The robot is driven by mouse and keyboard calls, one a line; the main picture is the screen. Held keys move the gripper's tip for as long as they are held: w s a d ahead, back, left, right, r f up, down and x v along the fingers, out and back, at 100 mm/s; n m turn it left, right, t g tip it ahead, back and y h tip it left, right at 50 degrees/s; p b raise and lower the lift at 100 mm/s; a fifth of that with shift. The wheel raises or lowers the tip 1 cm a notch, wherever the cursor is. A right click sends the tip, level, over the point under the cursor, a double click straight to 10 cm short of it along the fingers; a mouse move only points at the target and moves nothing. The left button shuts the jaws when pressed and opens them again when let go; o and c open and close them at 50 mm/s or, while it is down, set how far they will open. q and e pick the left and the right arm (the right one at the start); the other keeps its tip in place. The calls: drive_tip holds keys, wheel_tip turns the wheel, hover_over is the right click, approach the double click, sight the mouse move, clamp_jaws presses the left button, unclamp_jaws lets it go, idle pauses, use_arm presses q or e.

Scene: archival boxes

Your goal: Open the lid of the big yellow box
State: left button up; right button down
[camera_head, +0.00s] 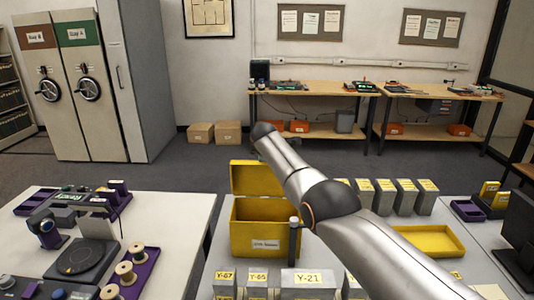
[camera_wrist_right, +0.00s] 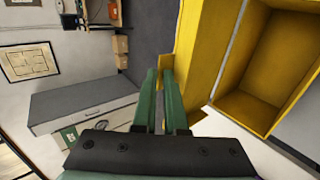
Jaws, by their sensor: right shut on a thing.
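The big yellow box (camera_head: 255,245) stands on the table with a white label on its front. Its lid (camera_head: 254,179) is raised and stands roughly upright along the back edge, so the inside shows. My right arm reaches across from the right and hides part of the box and lid; its gripper is hidden in the head view. In the right wrist view, the green fingers of my right gripper (camera_wrist_right: 162,76) are shut on the edge of the lid (camera_wrist_right: 203,40). The open box (camera_wrist_right: 237,114) is to the right of them. My left gripper is out of view.
Grey boxes with yellow labels, such as Y-21 (camera_head: 307,280), stand in front of the yellow box, and several more (camera_head: 405,200) stand behind it to the right. A shallow yellow tray (camera_head: 430,241) lies at right. Another table (camera_head: 175,215) with spools and devices is at left.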

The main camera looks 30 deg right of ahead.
drive_tip(key=shift+s+f, duration=0.1)
drive_tip(key=shift+f, duration=0.15)
drive_tip(key=c, duration=1)
unclamp_jaws()
drive_tip(key=shift+c, duration=0.2)
drive_tip(key=shift+r, duration=0.1)
drive_tip(key=b+v, duration=0.2)
drive_tip(key=v, duration=1)
drive_tip(key=shift+s+r, duration=0.15)
drive_tip(key=shift+r, duration=0.1)
